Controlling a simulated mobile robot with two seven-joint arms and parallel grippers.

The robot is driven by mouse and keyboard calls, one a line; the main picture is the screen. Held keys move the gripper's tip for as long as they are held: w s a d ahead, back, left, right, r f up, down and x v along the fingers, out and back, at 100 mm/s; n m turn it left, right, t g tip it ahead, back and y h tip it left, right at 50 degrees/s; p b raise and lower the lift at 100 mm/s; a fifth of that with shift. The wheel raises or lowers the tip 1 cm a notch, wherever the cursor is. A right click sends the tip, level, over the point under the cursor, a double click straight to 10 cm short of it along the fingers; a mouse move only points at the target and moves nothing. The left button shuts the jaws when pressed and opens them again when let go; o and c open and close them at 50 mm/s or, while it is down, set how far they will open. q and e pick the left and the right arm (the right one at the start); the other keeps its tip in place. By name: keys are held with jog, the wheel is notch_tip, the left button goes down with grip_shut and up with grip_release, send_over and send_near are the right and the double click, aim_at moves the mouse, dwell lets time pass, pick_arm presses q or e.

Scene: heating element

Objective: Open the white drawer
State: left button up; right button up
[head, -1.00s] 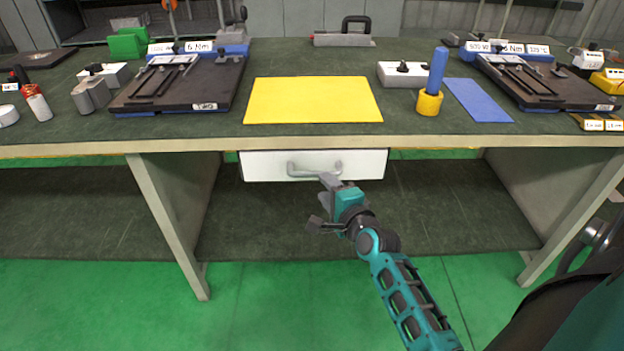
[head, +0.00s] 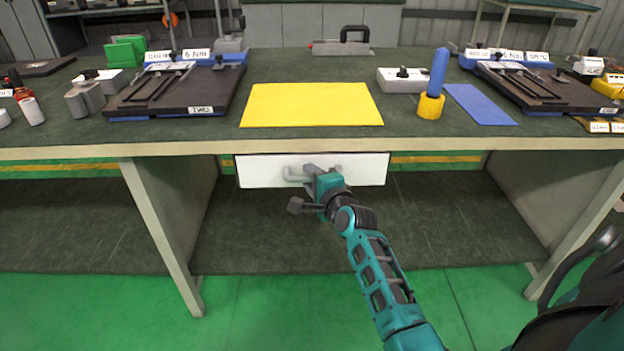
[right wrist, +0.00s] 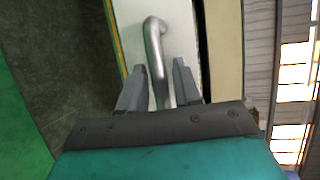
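The white drawer (head: 365,170) sits under the table top in the head view and looks closed. Its grey handle (head: 292,174) is partly hidden by my right gripper (head: 308,172). In the right wrist view the handle (right wrist: 154,45) runs between the two fingers of my right gripper (right wrist: 158,78). The fingers are apart, one on each side of the bar, with visible gaps. Behind the handle is the white drawer front (right wrist: 182,20). My left gripper is not in view.
The table (head: 330,142) has its front edge just above the drawer. A yellow mat (head: 312,104) lies on top, with black fixtures (head: 180,88) to either side. The table's left leg (head: 165,240) stands left of my right arm. The space under the drawer is open.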

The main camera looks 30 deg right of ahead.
grip_shut()
dwell(0.4)
